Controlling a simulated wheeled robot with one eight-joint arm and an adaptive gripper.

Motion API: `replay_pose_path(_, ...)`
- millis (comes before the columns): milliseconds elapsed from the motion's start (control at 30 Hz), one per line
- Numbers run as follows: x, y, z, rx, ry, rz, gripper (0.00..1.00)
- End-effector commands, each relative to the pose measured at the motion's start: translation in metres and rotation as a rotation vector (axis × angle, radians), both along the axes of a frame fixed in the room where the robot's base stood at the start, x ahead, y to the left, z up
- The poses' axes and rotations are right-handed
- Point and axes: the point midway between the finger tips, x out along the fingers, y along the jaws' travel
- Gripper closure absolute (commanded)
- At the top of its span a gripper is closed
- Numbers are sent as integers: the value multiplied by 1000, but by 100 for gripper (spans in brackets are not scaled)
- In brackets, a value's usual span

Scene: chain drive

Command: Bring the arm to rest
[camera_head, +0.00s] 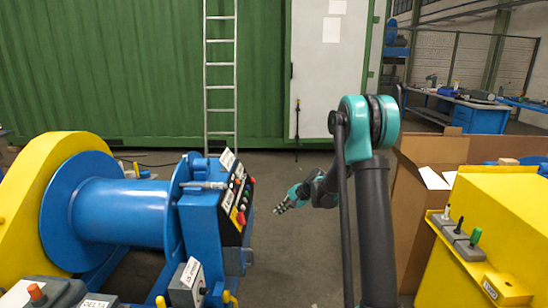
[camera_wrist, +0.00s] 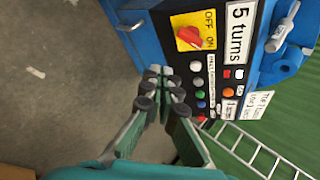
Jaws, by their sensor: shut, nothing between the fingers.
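My gripper (camera_head: 281,208) hangs at the end of my bent arm, in the open space right of the blue winch in the head view. The wrist view shows the gripper (camera_wrist: 161,78) with its fingertips together and nothing between them. Beyond the fingers there is a control panel (camera_wrist: 225,70) with a red switch (camera_wrist: 196,38) on a yellow plate marked OFF and ON, a "5 turns" label and several coloured buttons. In the head view the panel (camera_head: 238,200) faces right, and a gap of floor shows between it and my gripper.
The blue drum (camera_head: 120,212) of the winch stands at left. A yellow console (camera_head: 500,230) with levers and an open cardboard box (camera_head: 415,190) stand at right. A ladder (camera_head: 221,90) leans on the green container (camera_head: 100,70). Grey floor (camera_head: 290,265) lies free between the machines.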

Motion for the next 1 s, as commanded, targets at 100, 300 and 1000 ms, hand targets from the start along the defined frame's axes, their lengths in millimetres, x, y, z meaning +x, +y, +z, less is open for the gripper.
replay_pose_path(100, -38, -18, 18, -89, -41, 38, 100)
replay_pose_path(300, -104, -48, 36, -240, -104, 112, 100)
replay_pose_path(1000, -347, -151, 23, -760, -233, 425, 100)
